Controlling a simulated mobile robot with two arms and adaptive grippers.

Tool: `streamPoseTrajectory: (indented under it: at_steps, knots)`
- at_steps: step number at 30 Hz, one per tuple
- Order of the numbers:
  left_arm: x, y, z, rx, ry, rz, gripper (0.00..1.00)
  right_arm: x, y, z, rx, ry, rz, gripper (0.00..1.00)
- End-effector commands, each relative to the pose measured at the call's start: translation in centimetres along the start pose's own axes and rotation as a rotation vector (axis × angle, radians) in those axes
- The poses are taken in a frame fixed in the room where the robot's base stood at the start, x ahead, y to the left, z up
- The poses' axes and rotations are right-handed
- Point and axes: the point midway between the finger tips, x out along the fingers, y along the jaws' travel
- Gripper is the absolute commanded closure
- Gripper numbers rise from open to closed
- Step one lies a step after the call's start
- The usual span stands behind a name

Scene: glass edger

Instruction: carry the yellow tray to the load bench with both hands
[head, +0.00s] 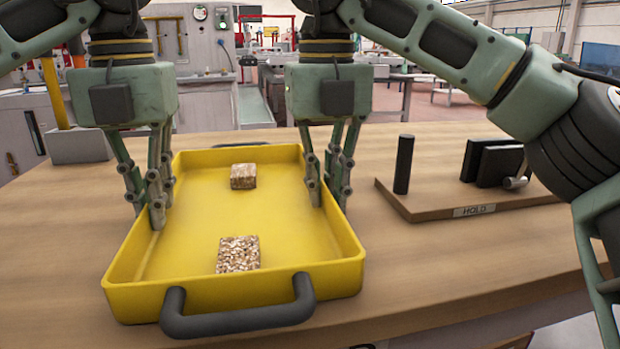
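The yellow tray (205,290) sits on the wooden bench top, its near end by the bench's front edge. It holds two speckled tan blocks, one far (243,176) and one near (238,254). A dark handle (240,319) shows on its near end. My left gripper (147,200) points down at the left wall, with fingers on both sides of it. My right gripper (327,187) points down at the right wall in the same way. The fingers overlap the walls, so I cannot tell whether either gripper is closed on the tray.
A wooden board (440,205) labelled HOLD stands to the right, with a black cylinder (403,164) and dark upright plates (492,163) on it. The bench (450,260) is clear between tray and board. A grey block with a yellow post (82,145) stands at the back left.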

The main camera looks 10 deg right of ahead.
Motion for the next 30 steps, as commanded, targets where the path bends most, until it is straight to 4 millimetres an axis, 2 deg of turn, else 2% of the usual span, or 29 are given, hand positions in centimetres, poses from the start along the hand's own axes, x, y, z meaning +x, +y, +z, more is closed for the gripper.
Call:
streamPoseTrajectory:
  at_steps: [4, 14, 17, 25, 30]
  knots:
    - [-0.1, -0.1, 0.0, 0.002, 0.000, -0.002, 0.77, -0.1, 0.1, 0.0, -0.002, 0.000, 0.003, 0.77]
    - [-0.3, -0.3, 0.0, 0.003, -0.001, -0.004, 0.77, -0.1, 0.3, -0.1, -0.005, -0.001, 0.005, 0.77]
    - [-1.3, -0.3, 0.0, 0.002, -0.003, -0.003, 0.77, -0.1, 0.3, -0.1, -0.006, -0.001, 0.006, 0.77]
    - [-5.5, -0.2, 0.0, -0.002, -0.008, -0.003, 0.77, -0.1, 0.3, -0.1, -0.006, -0.001, 0.006, 0.77]
    - [-6.6, -0.2, 0.0, 0.002, 0.001, 0.000, 0.77, -0.1, 0.3, -0.1, -0.006, -0.001, 0.006, 0.77]
